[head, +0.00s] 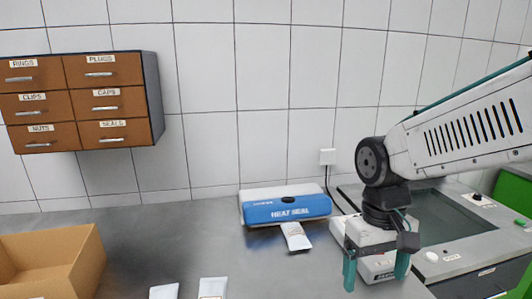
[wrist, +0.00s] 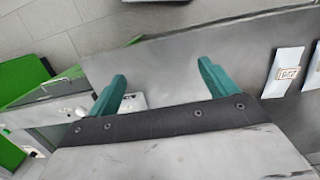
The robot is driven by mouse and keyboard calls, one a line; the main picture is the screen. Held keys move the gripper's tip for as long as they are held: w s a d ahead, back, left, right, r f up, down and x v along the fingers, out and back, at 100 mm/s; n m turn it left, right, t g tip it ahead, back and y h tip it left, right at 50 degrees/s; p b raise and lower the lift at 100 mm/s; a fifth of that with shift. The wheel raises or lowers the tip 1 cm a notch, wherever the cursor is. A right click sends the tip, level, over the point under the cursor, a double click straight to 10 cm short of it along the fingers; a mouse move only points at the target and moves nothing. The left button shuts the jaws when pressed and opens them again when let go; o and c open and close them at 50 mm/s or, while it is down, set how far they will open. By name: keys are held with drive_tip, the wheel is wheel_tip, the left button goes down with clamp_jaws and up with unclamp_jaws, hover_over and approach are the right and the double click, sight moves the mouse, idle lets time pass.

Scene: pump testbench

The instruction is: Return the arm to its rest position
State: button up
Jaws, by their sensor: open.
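My gripper (head: 376,270) hangs at the right of the head view with its teal fingers pointing down. The fingers are apart with nothing held between them. They hang in front of a white device (head: 378,263) beside the sink unit, which they partly hide. My arm reaches in from the right edge. In the wrist view my gripper (wrist: 160,88) shows two spread teal fingers over the grey worktop.
A blue and white heat sealer (head: 287,208) has a white pouch (head: 296,236) at its front. More pouches (head: 212,288) lie at the front edge. An open cardboard box (head: 50,262) stands left. Drawers (head: 82,100) hang on the wall. The middle worktop is clear.

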drive_tip(key=s+d+r+m+t, duration=0.1)
drive_tip(key=s+d+r, duration=0.1)
drive_tip(key=s, duration=0.4)
drive_tip(key=s+d+r+m+t, duration=0.1)
drive_tip(key=s+d+r+t, duration=0.1)
drive_tip(key=s+d, duration=0.3)
drive_tip(key=shift+s+r, duration=0.35)
drive_tip(key=shift+r, duration=0.2)
